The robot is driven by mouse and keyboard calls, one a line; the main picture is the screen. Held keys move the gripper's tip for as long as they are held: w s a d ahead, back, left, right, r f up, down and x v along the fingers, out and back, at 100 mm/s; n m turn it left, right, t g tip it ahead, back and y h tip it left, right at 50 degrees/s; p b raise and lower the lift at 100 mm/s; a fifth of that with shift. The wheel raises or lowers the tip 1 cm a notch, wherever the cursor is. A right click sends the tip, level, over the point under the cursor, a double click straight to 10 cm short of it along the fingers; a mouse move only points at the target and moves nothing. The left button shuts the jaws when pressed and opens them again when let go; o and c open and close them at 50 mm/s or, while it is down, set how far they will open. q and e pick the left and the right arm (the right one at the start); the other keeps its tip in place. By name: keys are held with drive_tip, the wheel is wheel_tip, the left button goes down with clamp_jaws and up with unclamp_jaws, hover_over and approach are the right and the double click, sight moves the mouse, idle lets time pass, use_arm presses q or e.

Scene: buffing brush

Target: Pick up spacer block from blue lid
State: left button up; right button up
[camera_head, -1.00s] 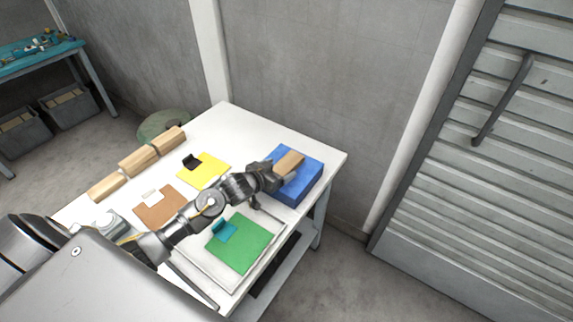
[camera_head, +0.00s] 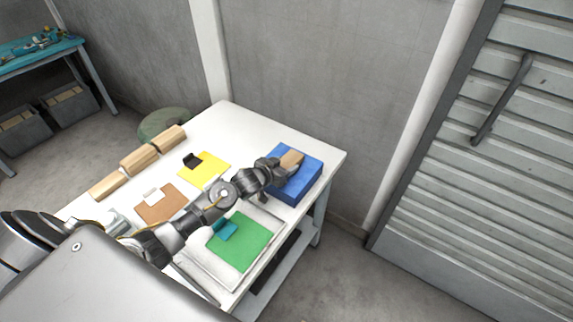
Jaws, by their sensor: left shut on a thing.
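The spacer block (camera_head: 292,159) is a tan wooden piece over the top of the blue lid (camera_head: 303,183), at the right corner of the white table. My left gripper (camera_head: 280,167) reaches across the table and is shut on the near end of the spacer block. The fingers hide part of the block. I cannot tell whether the block touches the lid or is slightly above it. My right gripper is not in view.
Three wooden pieces (camera_head: 139,160) line the table's left edge. Yellow (camera_head: 207,172), brown (camera_head: 160,207) and green (camera_head: 243,244) sheets with small items lie on the white table (camera_head: 232,125). A grey wall stands behind it.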

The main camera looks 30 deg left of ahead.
sight(285, 165)
use_arm(q)
drive_tip(key=shift+r, duration=0.45)
wheel_tip(285, 165, up, 3)
drive_tip(key=shift+s+d+f+b, duration=0.15)
drive_tip(key=shift+f+b, duration=0.05)
drive_tip(key=shift+b, duration=0.45)
drive_tip(key=s+d+r+b, duration=0.2)
drive_tip(key=s+d+r, duration=0.7)
drive_tip(key=shift+s+d+r+b, duration=0.25)
drive_tip(key=shift+s+d+b, duration=0.05)
drive_tip(key=shift+d+b, duration=0.05)
drive_tip(key=shift+r, duration=0.1)
